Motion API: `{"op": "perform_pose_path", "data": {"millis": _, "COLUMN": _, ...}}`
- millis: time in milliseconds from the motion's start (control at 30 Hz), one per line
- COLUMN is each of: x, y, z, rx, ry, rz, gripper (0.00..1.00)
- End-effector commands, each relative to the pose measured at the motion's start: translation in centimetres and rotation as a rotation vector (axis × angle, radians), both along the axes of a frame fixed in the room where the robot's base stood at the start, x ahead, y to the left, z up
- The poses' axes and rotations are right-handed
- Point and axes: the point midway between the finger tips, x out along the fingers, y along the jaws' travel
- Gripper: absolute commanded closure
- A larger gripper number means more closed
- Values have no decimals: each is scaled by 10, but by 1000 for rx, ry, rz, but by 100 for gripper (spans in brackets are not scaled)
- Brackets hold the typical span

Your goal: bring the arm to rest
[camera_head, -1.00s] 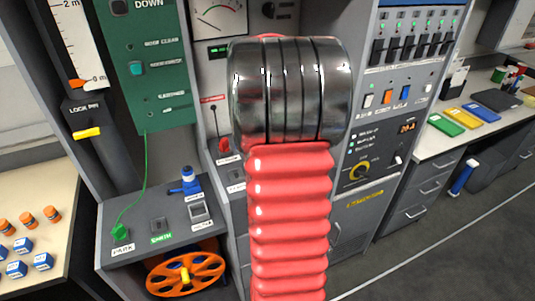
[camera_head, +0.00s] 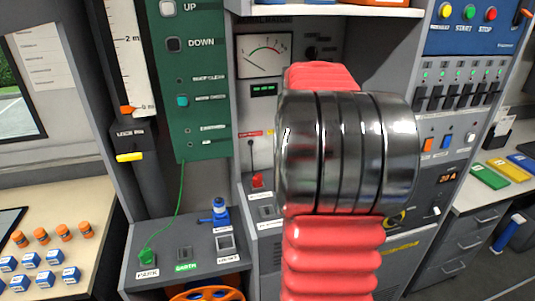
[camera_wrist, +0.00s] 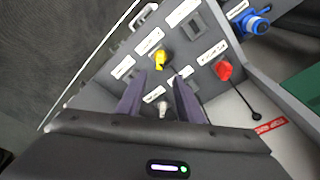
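My red ribbed arm with a dark metal joint stands in front of the console in the head view. It hides part of the console, and my gripper is not visible there. In the wrist view my gripper (camera_wrist: 160,92) shows two dark purple fingers, apart, with nothing held between them. A small grey knob (camera_wrist: 163,109) on the panel shows in the gap between the fingers. A yellow knob (camera_wrist: 160,60) lies just beyond the fingertips. I cannot tell whether the fingers touch the panel.
A red plug (camera_wrist: 223,69) and a blue valve (camera_wrist: 256,24) sit right of my gripper. A green plug (camera_head: 147,257) with a cord and an orange wheel (camera_head: 205,294) are at the console's lower left. A worktop (camera_head: 95,190) with bottles and blocks is left; another counter is right.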

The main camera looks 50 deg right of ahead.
Motion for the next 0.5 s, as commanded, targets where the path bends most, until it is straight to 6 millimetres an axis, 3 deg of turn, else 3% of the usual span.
{"op": "perform_pose_path", "data": {"millis": 500, "x": 3, "y": -1, "z": -4, "rx": -10, "ry": 1, "rz": 84, "gripper": 66}}
